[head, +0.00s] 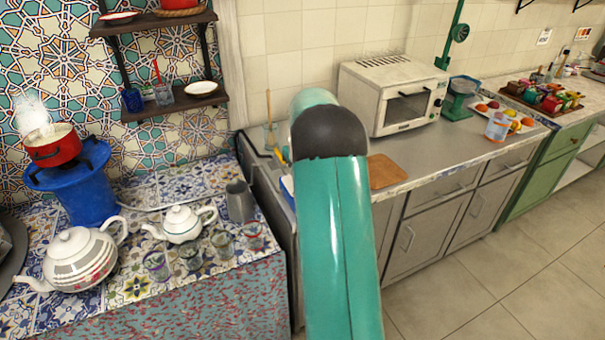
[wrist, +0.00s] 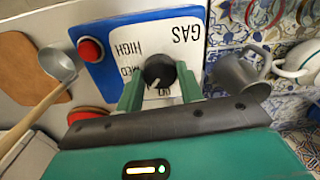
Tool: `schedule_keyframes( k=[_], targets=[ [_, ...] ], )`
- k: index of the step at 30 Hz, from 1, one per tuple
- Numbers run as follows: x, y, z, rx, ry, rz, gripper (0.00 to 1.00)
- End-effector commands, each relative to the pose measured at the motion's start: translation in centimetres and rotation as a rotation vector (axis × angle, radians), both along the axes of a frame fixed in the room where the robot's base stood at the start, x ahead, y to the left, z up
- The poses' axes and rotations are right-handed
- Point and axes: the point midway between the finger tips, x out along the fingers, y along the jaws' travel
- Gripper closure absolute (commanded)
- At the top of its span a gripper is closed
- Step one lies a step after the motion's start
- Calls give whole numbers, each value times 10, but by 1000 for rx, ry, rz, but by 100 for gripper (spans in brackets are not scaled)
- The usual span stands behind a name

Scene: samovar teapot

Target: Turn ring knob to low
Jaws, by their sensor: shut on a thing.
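The ring knob (wrist: 159,70) is black and round with a small white mark near its lower edge in the wrist view. It sits on a white plate with upside-down lettering: GAS, HIGH, MED and a partly covered word below the knob. The plate is on a blue panel (wrist: 118,28) with a red button (wrist: 90,49). My gripper (wrist: 159,86) has its two green fingers on either side of the knob, shut on it. In the head view my arm hides the knob and gripper; only a sliver of the blue panel (head: 287,186) shows.
A metal ladle (wrist: 57,65) lies left of the panel in the wrist view, and a grey pitcher (wrist: 240,75) stands to the right. In the head view, teapots (head: 183,223) and glasses stand on the tiled counter; a toaster oven (head: 393,95) and cutting board (head: 385,171) are right.

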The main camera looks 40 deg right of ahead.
Motion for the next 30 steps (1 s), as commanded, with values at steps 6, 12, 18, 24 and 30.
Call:
schedule_keyframes(
  k=[6,12,18,24,30],
  targets=[
    [0,0,1,0,0,-75,86],
    [0,0,1,0,0,-98,86],
    [0,0,1,0,0,-98,86],
    [0,0,1,0,0,-98,46],
    [0,0,0,0,0,-97,41]
  ],
)
